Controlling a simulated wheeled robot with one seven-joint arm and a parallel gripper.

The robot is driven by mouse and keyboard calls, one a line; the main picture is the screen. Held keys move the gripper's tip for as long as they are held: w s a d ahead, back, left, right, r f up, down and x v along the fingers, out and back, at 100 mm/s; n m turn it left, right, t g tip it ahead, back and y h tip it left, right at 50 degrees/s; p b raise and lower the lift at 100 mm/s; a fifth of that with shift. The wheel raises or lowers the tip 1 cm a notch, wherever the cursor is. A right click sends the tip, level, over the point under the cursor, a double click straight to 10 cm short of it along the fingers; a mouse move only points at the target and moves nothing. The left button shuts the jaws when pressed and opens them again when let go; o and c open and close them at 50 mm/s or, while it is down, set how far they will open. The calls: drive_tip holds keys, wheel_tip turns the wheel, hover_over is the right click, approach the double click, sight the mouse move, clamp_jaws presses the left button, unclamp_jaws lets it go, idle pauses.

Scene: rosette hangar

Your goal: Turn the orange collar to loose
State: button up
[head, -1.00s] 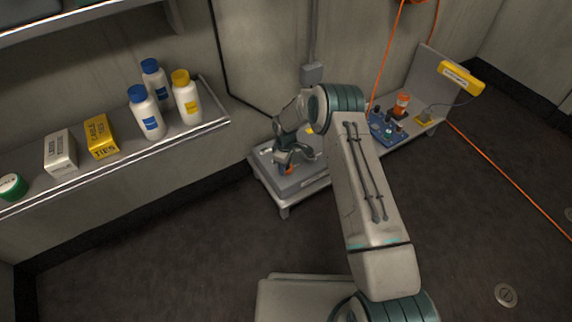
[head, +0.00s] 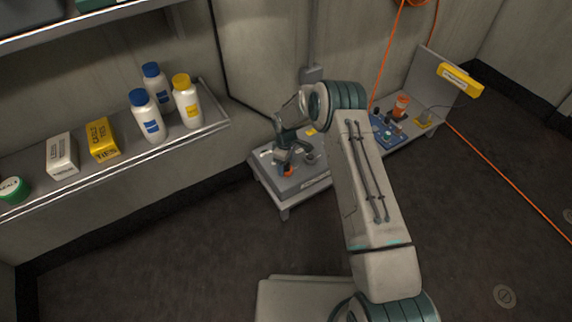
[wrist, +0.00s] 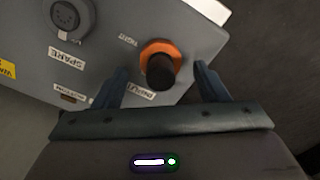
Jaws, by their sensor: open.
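The orange collar (wrist: 153,48) sits on a grey panel (wrist: 200,45) in the wrist view, with a dark plug or cable end (wrist: 160,71) coming out of its middle. A "TIGHT" label is beside it at the upper left and an "INPUT" label below it. My gripper (wrist: 160,82) is open, one finger to each side of the collar and dark plug; I cannot tell if either touches. In the head view the orange collar (head: 287,171) shows small, just under my gripper (head: 285,162), at the front of the grey unit on the low bench.
A round "SPARE" socket (wrist: 70,17) is left of the collar. A blue block (head: 386,130) and an orange item (head: 401,106) stand farther right on the bench. A shelf (head: 215,125) with bottles and boxes is at left. The floor in front is clear.

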wheel_tip(320, 180, up, 12)
drive_tip(key=p, duration=0.3)
drive_tip(key=shift+f, duration=0.25)
drive_tip(key=s+d+r+m+p, duration=0.2)
drive_tip(key=s+d+r+p, duration=0.3)
drive_tip(key=r, duration=0.8)
drive_tip(key=s+d+r+m+t+p, duration=0.15)
drive_tip(key=r+p, duration=0.45)
drive_tip(key=r, duration=0.8)
drive_tip(key=s+d+r+m+p, duration=0.35)
drive_tip(key=r+p, duration=0.25)
drive_tip(key=r, duration=0.7)
drive_tip(key=s+d+r+m+p, duration=0.3)
drive_tip(key=s+r+p, duration=0.4)
drive_tip(key=s+r, duration=0.5)
drive_tip(key=s+d+r+m+t+p, duration=0.1)
drive_tip(key=s+d+r+m+p, duration=0.3)
drive_tip(key=s+r+p, duration=0.4)
drive_tip(key=s+d+r, duration=0.1)
drive_tip(key=s+r, duration=0.3)
drive_tip(key=s, duration=0.1)
drive_tip(key=shift+w+d, duration=0.1)
